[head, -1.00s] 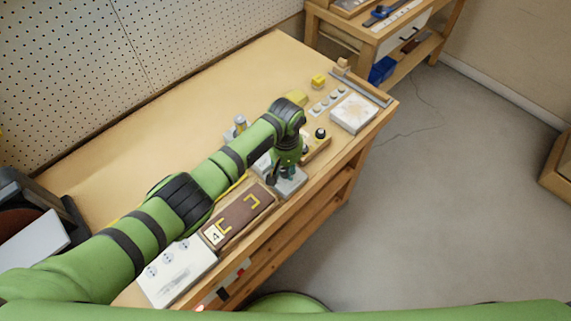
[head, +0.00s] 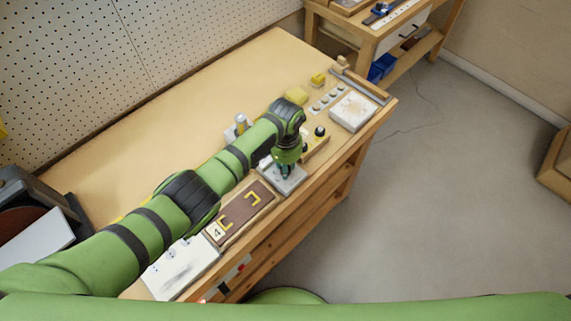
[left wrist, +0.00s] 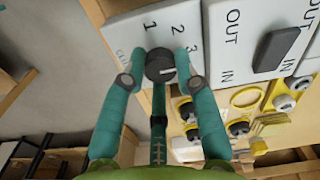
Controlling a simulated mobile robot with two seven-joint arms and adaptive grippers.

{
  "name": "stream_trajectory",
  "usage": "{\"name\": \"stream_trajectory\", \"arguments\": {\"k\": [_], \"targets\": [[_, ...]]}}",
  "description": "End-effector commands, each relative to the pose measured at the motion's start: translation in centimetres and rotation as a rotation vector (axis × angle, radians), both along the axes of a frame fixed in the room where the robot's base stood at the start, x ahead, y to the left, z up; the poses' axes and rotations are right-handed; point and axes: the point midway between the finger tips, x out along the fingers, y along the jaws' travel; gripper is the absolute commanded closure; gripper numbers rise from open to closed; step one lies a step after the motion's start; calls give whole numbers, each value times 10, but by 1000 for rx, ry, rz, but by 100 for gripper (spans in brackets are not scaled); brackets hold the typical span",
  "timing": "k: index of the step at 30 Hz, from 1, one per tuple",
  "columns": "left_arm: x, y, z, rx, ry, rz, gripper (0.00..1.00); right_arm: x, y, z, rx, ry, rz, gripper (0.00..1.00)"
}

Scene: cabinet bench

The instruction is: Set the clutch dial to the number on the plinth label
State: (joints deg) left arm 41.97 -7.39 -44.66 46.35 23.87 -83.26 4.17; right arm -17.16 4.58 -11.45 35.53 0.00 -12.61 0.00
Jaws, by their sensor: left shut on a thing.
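The black clutch dial (left wrist: 160,65) sits on a pale panel (left wrist: 130,38) printed with 1, 2 and 3 and a partly hidden word starting "CLU". My left gripper (left wrist: 161,78) is shut on the dial, with one teal finger on each side. A white pointer line on the dial points right in the left wrist view, on the side of the 3; the right finger covers any further numbers. In the head view my left gripper (head: 286,172) is down at the grey dial box (head: 290,186). The brown plinth (head: 238,221) has a white label (head: 215,231) that appears to read 4.
A white panel (head: 178,268) lies left of the plinth. An IN/OUT switch plate (left wrist: 250,40) stands beside the dial panel. Right of the dial box are a yellowish block with a black knob (head: 320,131) and a white tray (head: 352,112).

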Motion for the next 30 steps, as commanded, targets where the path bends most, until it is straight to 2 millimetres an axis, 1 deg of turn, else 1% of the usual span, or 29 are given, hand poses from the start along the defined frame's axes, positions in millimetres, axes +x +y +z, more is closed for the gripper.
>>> {"name": "stream_trajectory", "arguments": {"k": [1, 16, 17, 18, 30], "targets": [[-4, 1, -4, 4, 12, -7, 100, 0, 0, 0, 0, 0, 0, 60], [-4, 2, -4, 4, 13, -22, 100, 0, 0, 0, 0, 0, 0, 60], [-4, 2, -4, 4, 13, -22, 57, 0, 0, 0, 0, 1, 0, 60], [-4, 2, -4, 4, 13, -21, 46, 0, 0, 0, 0, 0, 0, 60], [-1, 0, 2, 0, 2, -22, 46, -1, -1, 0, -1, 2, 1, 60]]}}
